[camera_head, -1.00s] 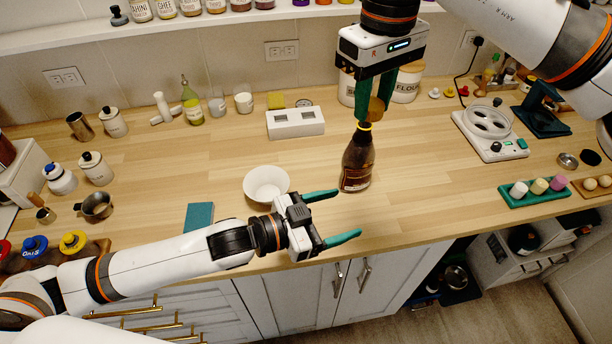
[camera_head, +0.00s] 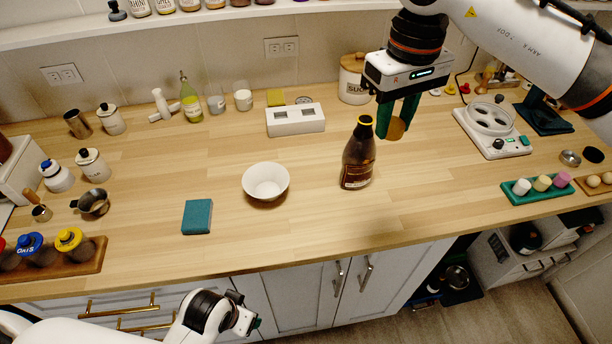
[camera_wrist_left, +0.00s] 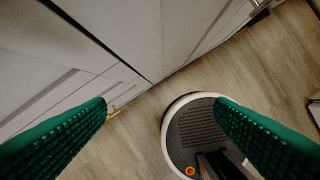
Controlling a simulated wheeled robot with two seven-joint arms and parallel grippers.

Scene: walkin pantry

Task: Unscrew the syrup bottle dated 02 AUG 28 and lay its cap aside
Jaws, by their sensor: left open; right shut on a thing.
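The dark brown syrup bottle (camera_head: 357,158) stands upright on the counter with a yellow ring at its neck and no cap on top. Its label is too small to read a date. My right gripper (camera_head: 398,127) is shut on a round tan cap (camera_head: 397,129), to the right of the bottle and apart from it. My left gripper (camera_head: 246,318) is low in front of the counter, over the floor. Its green fingers are spread and empty in the left wrist view (camera_wrist_left: 160,125).
A white bowl (camera_head: 265,182) and a teal block (camera_head: 197,216) stand left of the bottle. A white two-window box (camera_head: 295,121) is behind. A white appliance (camera_head: 492,130) and a green tray (camera_head: 538,193) stand at right. Counter between bottle and tray is clear.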

